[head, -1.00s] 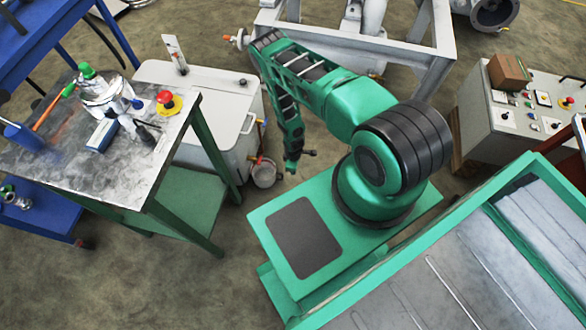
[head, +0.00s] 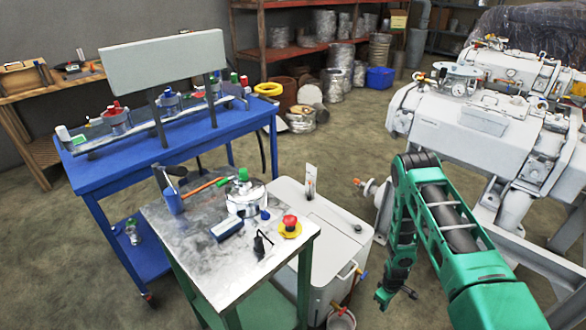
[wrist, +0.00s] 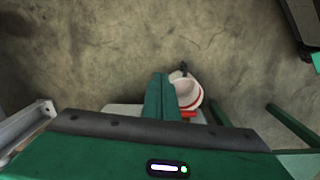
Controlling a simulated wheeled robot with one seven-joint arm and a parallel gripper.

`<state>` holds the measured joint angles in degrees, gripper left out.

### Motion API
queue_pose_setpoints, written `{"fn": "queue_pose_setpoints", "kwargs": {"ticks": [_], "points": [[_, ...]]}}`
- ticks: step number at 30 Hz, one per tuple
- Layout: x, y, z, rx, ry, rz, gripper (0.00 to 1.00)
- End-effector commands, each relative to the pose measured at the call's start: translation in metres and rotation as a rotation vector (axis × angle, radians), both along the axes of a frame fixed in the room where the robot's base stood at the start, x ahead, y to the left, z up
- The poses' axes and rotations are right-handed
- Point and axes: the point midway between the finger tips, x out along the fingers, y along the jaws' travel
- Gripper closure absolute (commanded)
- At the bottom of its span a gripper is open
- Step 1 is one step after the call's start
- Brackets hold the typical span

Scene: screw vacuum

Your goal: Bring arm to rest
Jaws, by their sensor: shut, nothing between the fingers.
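My green arm is folded in the head view, with its forearm hanging down on the right side. My gripper (head: 383,299) is at its lower end, pointing down beside the white cabinet (head: 318,240). In the wrist view my gripper (wrist: 160,78) shows as two green fingers pressed together, with nothing between them. It hangs above the floor, and a white bucket with red marks (wrist: 187,94) is just beyond the fingers. The bucket also shows in part at the bottom of the head view (head: 341,321).
A metal-topped bench (head: 190,245) with a red button (head: 290,223) and a flask-like vessel stands left of the cabinet. A blue table (head: 180,140) is behind it. A large grey pump machine (head: 480,115) stands behind my arm. Open floor lies between the blue table and the machine.

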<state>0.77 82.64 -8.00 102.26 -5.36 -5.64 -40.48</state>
Motion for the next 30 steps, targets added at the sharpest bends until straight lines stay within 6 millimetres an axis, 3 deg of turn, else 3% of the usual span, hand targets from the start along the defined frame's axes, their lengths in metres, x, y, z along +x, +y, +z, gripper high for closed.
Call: {"fn": "queue_pose_setpoints", "kwargs": {"ticks": [1,6,14,22,30], "points": [[0.012,-0.006,0.024,-0.007,-0.007,-0.023,1.0],[0.035,-0.023,0.095,-0.028,-0.012,-0.108,1.0],[0.049,-0.046,0.203,-0.054,-0.018,-0.242,1.0],[0.039,-0.067,0.312,-0.071,-0.025,-0.389,1.0],[0.007,-0.081,0.411,-0.078,-0.032,-0.543,1.0]]}}
